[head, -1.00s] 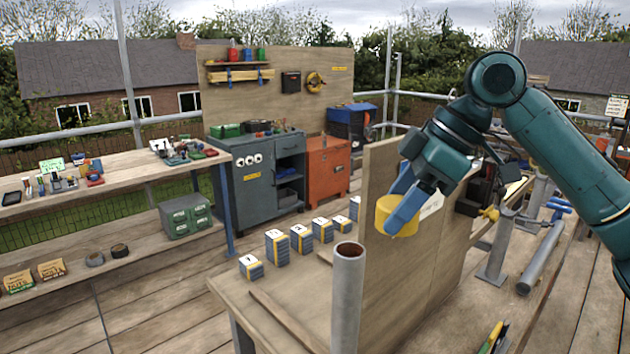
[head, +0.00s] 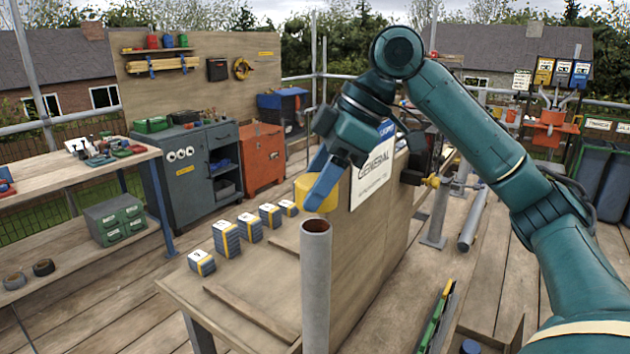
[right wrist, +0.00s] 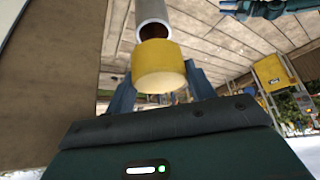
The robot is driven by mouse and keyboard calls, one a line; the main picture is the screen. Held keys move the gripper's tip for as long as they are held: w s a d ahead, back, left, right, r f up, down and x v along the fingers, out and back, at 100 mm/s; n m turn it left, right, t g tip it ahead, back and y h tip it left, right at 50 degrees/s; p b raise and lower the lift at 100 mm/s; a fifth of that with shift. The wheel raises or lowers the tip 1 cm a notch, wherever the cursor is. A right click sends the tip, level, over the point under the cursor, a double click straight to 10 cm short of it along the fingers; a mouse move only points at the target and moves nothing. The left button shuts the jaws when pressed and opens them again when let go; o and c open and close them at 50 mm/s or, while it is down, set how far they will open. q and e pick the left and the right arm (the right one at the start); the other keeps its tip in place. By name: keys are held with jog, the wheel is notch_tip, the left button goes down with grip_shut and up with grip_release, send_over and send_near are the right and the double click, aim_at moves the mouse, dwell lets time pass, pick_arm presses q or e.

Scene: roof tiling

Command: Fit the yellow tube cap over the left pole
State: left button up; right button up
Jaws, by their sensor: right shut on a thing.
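The yellow tube cap (head: 303,196) is in my right gripper (head: 318,184), between its blue fingers. The cap is just above the open top of the grey pole (head: 316,290), with a small gap between them in the head view. In the right wrist view the cap (right wrist: 158,66) sits between the fingers, in front of the pole's open end (right wrist: 151,14). The pole's dark opening still shows beside the cap's edge, so the two look apart and not quite lined up. The pole stands upright. My left gripper is out of view.
A wooden panel with a white sign (head: 373,177) stands right behind the pole. A bench (head: 225,305) with several numbered grey blocks (head: 227,238) lies to the left. A tray (head: 487,338) and green tool (head: 436,318) lie low on the right.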

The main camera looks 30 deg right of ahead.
aim_at(313, 226)
jog(key=shift+f+b, duration=1.05)
jog(key=shift+b, duration=0.05)
jog(key=shift+f+b, duration=0.45)
jog(key=shift+b, duration=0.1)
jog(key=shift+f, duration=0.3)
jog(key=shift+f+b, duration=0.5)
jog(key=shift+f, duration=0.7)
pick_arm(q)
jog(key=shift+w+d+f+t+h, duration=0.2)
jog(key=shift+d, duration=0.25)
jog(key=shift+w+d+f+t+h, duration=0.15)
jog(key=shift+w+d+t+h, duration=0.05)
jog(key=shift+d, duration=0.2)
pick_arm(e)
jog(key=shift+f, duration=0.3)
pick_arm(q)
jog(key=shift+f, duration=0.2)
pick_arm(e)
jog(key=o, duration=1)
